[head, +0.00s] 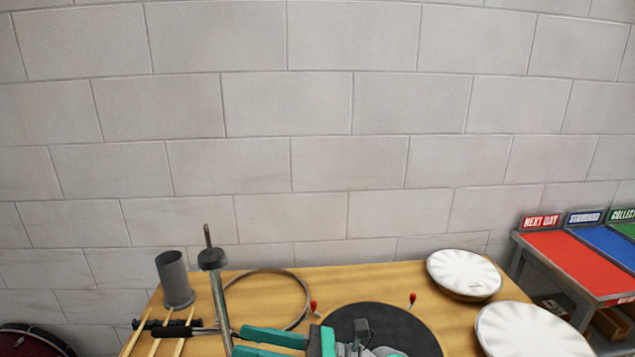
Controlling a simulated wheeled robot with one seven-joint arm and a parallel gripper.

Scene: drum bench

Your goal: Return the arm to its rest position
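My gripper (238,341) shows at the bottom edge of the head view, partly cut off by the frame. Its two teal fingers point left, with a gap between them and nothing seen in it. It is above the wooden bench (345,283), left of the round black pad (400,327). The rest of my arm is mostly below the frame. A metal stand rod (222,310) with a dark round top rises just left of the fingertips; I cannot tell whether they touch.
A grey cup (174,279), drumsticks (158,334) and a metal hoop (300,318) are on the bench's left. Two white drums (464,274) (527,333) are on the right. A rack with a red shelf (575,262) stands farther right. A block wall (320,160) is behind.

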